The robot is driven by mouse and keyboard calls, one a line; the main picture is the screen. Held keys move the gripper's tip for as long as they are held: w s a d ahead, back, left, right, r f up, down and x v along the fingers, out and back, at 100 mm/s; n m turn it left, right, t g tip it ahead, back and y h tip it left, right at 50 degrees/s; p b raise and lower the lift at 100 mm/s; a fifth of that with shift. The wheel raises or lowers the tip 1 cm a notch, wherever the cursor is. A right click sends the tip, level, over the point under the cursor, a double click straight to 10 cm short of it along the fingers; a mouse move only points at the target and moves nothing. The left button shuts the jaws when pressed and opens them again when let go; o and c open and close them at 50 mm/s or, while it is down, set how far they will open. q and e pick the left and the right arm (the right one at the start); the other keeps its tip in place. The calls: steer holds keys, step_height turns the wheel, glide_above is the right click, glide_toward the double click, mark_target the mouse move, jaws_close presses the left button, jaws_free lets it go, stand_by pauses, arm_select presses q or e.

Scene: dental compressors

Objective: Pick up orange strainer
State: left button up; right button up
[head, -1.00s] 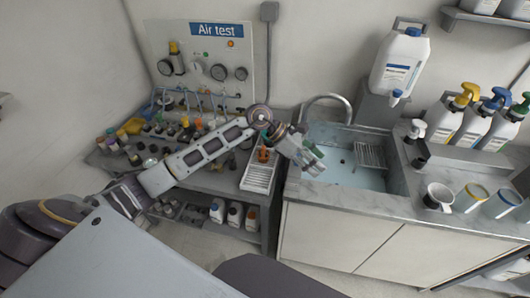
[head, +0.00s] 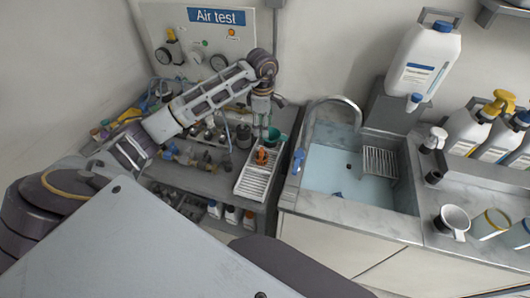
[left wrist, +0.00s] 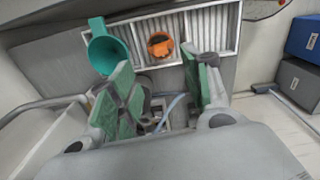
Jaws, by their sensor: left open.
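The orange strainer (head: 262,156) sits in the upper part of a white slatted tray (head: 250,187) on the grey workbench. In the left wrist view the strainer (left wrist: 160,45) shows as a small orange ring-shaped piece just beyond my fingertips. My left gripper (head: 262,128) points down above the back end of the tray, close to the strainer and apart from it. In the left wrist view its green-padded fingers (left wrist: 158,64) are spread with nothing between them. A teal cup (left wrist: 107,48) stands beside the strainer. My right gripper is out of view.
The sink (head: 335,180) with its curved faucet (head: 335,101) is right of the tray. A large white jug (head: 425,60) stands behind the sink.

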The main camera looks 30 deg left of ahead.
arm_select(q)
steer(key=p, duration=0.1)
glide_above(262, 149)
steer(key=f, duration=0.7)
steer(key=shift+d+f, duration=0.1)
steer(key=shift+d, duration=0.1)
steer(key=shift+f, duration=0.6)
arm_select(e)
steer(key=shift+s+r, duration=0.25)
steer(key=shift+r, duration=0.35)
arm_select(q)
steer(key=shift+f, duration=0.15)
steer(key=shift+a+f+p, duration=0.15)
steer(key=shift+f+p, duration=0.4)
steer(key=shift+f, duration=0.3)
steer(key=shift+a+f+p, duration=0.1)
steer(key=shift+f+p, duration=0.2)
steer(key=shift+f, duration=1.3)
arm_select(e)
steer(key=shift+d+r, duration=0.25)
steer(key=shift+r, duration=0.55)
